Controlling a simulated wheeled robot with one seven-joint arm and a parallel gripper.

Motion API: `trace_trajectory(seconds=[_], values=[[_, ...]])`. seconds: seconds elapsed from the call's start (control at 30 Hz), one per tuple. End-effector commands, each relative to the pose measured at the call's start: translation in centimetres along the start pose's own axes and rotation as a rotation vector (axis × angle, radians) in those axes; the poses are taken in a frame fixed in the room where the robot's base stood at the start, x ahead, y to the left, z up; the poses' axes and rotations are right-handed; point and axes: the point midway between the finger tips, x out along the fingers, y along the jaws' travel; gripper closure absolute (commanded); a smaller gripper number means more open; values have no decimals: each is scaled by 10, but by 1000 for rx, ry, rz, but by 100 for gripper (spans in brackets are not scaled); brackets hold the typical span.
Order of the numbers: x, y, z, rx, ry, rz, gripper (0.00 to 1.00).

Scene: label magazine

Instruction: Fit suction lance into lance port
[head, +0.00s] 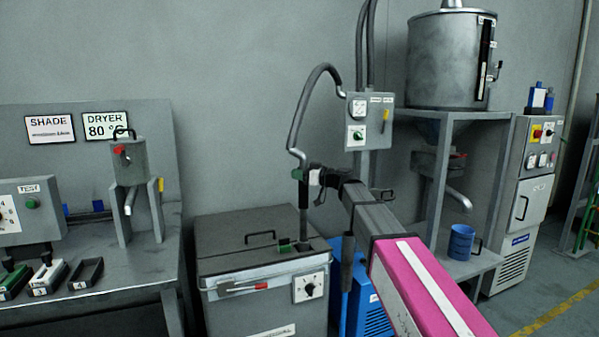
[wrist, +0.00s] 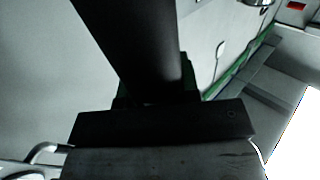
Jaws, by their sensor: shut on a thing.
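The suction lance (head: 303,205) is a dark upright tube with a green part at its top, joined to a grey hose (head: 299,105). My gripper (head: 311,175) is shut on the lance near its top. In the wrist view the dark shaft (wrist: 135,45) runs down to the jaws, which are in shadow. The lance port seems to be the dark opening with a green edge (head: 286,246) on the lid of the grey bin. The lance's lower end is at or just above this opening in the head view; I cannot tell whether it is inside.
The grey bin (head: 240,305) has a lid handle (head: 260,236) and a dial. A control box (head: 369,121) is on the wall behind. A blue unit (head: 377,316) stands right of the bin. A bench with a dispenser (head: 128,165) is at left; a hopper frame holds a blue bucket (head: 461,242) at right.

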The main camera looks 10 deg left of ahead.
Motion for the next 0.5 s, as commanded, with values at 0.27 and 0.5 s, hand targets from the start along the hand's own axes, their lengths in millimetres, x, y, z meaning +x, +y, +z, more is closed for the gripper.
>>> trace_trajectory(seconds=[0.27, 0.5], values=[[0, 0, 12, 2, 0, 0, 100], [0, 0, 18, 1, 0, 0, 100]])
